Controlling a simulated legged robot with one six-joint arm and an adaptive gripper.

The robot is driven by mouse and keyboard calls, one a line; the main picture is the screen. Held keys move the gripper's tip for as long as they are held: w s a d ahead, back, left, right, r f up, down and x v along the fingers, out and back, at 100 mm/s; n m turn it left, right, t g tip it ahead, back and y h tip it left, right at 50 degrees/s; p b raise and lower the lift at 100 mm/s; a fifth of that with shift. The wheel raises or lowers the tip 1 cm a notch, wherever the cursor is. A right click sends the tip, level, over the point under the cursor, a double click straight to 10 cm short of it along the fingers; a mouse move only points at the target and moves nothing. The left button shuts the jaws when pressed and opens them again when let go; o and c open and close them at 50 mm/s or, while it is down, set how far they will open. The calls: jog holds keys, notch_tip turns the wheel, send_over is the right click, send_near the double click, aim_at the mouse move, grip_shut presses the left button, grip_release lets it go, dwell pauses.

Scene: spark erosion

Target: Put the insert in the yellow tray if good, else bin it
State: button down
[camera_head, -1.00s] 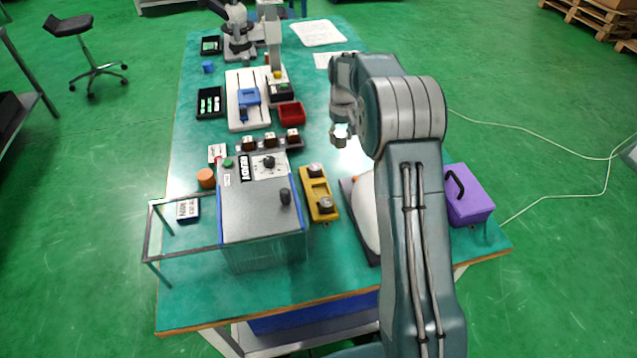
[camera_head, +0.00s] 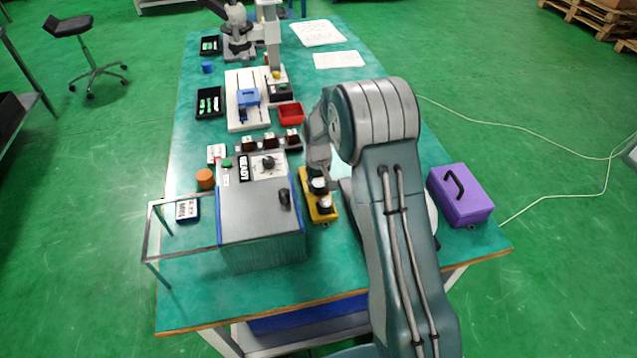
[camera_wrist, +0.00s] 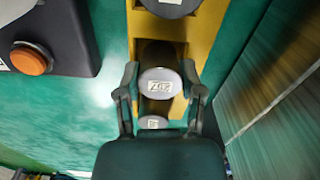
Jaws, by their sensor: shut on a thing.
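My gripper (camera_head: 319,180) is low over the yellow tray (camera_head: 327,219), shut on a round grey insert (camera_wrist: 160,88). In the wrist view its two fingers (camera_wrist: 159,74) press the insert's sides; its top bears a pale label with dark marks I cannot read surely. The held insert is over the middle of the yellow tray (camera_wrist: 208,28), beside a dark recess. Another round insert (camera_wrist: 168,6) sits in the tray at the top of that view, and one more (camera_wrist: 153,122) shows below. I cannot tell whether the held insert touches the tray.
A grey machine box (camera_head: 262,215) stands close left of the tray. A small red open box (camera_head: 291,113) lies farther back, near a row of dark blocks (camera_head: 270,144). A purple case (camera_head: 462,197) stands at the right.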

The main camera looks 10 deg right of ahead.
aim_at(319, 182)
jog(key=shift+c, duration=1)
grip_release()
jog(key=shift+r, duration=0.1)
jog(key=s+r+t, duration=0.1)
jog(key=s+r, duration=0.2)
jog(key=r, duration=0.7)
jog(key=s+r, duration=0.2)
jog(key=r, duration=0.8)
jog(key=s+r+m+t, duration=0.1)
jog(key=s+r, duration=0.3)
jog(key=s, duration=0.9)
jog(key=s+r+t, duration=0.3)
jog(key=s+r, duration=0.1)
jog(key=s, duration=1)
jog(key=shift+s+r+m+t, duration=0.2)
jog(key=shift+m+t, duration=0.1)
jog(key=shift+m, duration=0.1)
